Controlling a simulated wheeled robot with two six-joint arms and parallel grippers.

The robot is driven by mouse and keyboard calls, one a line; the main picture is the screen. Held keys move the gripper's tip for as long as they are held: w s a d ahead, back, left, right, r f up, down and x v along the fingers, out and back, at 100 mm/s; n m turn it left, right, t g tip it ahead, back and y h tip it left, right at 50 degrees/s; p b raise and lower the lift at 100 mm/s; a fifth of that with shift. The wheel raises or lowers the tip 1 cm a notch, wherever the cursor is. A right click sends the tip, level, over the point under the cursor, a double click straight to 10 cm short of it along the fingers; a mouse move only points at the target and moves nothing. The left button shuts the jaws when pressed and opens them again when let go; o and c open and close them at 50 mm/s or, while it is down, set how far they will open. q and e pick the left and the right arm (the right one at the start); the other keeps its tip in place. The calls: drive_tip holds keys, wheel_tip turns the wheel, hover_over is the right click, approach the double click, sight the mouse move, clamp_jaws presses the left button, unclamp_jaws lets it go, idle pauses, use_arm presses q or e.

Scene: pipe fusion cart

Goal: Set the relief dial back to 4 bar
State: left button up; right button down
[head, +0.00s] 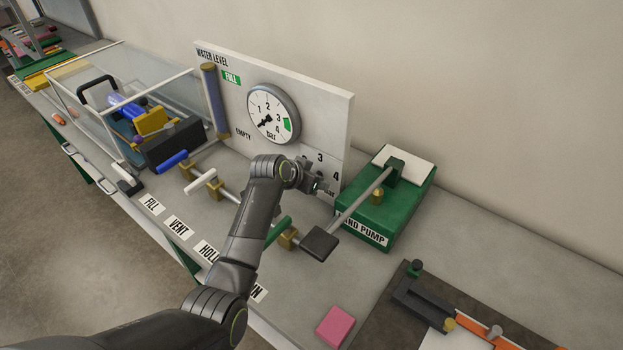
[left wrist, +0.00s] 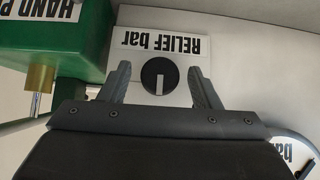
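The relief dial (left wrist: 160,77) is a round black knob with a white pointer line, on a white panel. The left wrist view is upside down; there the line points down the picture, towards my gripper's base. The "RELIEF bar" label (left wrist: 161,43) shows beyond it. My left gripper (left wrist: 158,73) is open, one finger on each side of the knob, with visible gaps. In the head view my left gripper (head: 316,187) is at the panel (head: 340,118) and mostly hides the dial; the printed 3 and 4 show beside it. My right gripper is not in view.
The green hand pump (head: 385,215) with its long lever stands close right of the dial. A pressure gauge (head: 274,114) is on the panel. Valve handles line the bench below. A pink block (head: 334,326) lies near the front edge.

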use_arm(q)
drive_tip(key=b+v, duration=0.2)
drive_tip(key=v, duration=1.5)
drive_tip(key=shift+s+r, duration=0.15)
drive_tip(key=shift+a, duration=0.1)
